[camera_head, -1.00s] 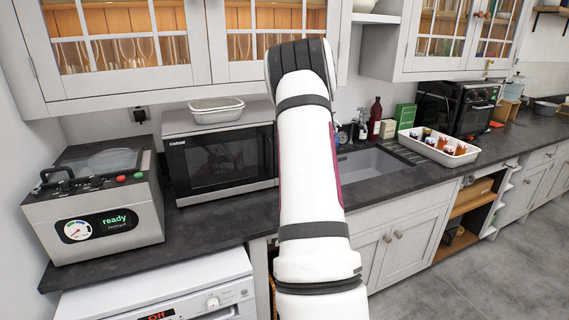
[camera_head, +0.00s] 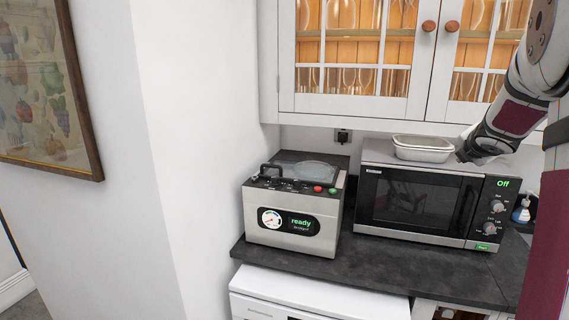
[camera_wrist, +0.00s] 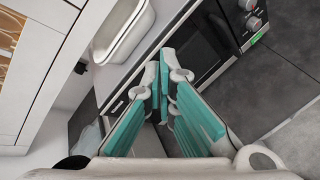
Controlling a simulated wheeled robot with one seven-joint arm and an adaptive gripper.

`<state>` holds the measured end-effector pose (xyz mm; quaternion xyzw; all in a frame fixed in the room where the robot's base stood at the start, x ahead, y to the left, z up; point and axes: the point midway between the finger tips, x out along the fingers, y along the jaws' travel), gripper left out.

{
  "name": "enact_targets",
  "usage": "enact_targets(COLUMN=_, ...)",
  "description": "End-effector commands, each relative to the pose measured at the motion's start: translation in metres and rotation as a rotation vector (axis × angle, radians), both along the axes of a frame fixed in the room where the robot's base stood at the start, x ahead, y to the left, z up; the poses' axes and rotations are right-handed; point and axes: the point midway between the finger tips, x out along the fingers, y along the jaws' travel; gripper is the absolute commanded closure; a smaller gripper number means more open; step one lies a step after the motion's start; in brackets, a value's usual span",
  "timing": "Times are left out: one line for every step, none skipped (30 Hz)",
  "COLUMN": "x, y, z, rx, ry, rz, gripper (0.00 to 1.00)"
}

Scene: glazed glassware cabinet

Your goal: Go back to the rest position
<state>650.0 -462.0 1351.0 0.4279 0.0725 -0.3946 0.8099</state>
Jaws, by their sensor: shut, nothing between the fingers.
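My gripper (camera_wrist: 160,88) shows in the wrist view with its teal-lined fingers together and nothing between them. I cannot make out the fingers in the head view.
A vacuum sealer (camera_head: 293,222) reading "ready" stands left of the microwave on the dark worktop (camera_head: 375,268). The glazed glassware cabinet (camera_head: 345,103) is shut above. A white wall (camera_head: 195,150) with a framed picture (camera_head: 45,90) stands left. A white appliance (camera_head: 315,298) is below the worktop.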

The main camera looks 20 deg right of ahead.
Motion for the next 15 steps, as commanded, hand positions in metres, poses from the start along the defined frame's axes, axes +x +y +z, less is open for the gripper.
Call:
enact_targets(x=0.000, y=0.027, z=0.017, rx=0.067, ry=-0.073, rz=-0.053, gripper=1.00)
enact_targets(x=-0.002, y=0.041, z=0.023, rx=0.117, ry=-0.116, rz=-0.092, gripper=1.00)
enact_targets(x=-0.006, y=0.061, z=0.031, rx=0.185, ry=-0.170, rz=-0.142, gripper=1.00)
enact_targets(x=-0.009, y=0.076, z=0.035, rx=0.238, ry=-0.207, rz=-0.179, gripper=1.00)
enact_targets(x=-0.014, y=0.091, z=0.039, rx=0.292, ry=-0.243, rz=-0.217, gripper=1.00)
enact_targets(x=-0.020, y=0.111, z=0.042, rx=0.366, ry=-0.288, rz=-0.264, gripper=1.00)
enact_targets(x=-0.025, y=0.127, z=0.044, rx=0.423, ry=-0.318, rz=-0.299, gripper=1.00)
enact_targets(x=-0.031, y=0.143, z=0.044, rx=0.481, ry=-0.346, rz=-0.335, gripper=1.00)
enact_targets(x=-0.040, y=0.164, z=0.044, rx=0.560, ry=-0.379, rz=-0.382, gripper=1.00)
enact_targets(x=-0.047, y=0.181, z=0.043, rx=0.619, ry=-0.401, rz=-0.417, gripper=1.00)
enact_targets(x=-0.055, y=0.197, z=0.041, rx=0.680, ry=-0.420, rz=-0.451, gripper=1.00)
enact_targets(x=-0.066, y=0.219, z=0.037, rx=0.760, ry=-0.440, rz=-0.499, gripper=1.00)
enact_targets(x=-0.075, y=0.236, z=0.034, rx=0.821, ry=-0.452, rz=-0.535, gripper=1.00)
enact_targets(x=-0.084, y=0.253, z=0.030, rx=0.880, ry=-0.460, rz=-0.570, gripper=1.00)
enact_targets(x=-0.097, y=0.275, z=0.024, rx=0.959, ry=-0.466, rz=-0.620, gripper=1.00)
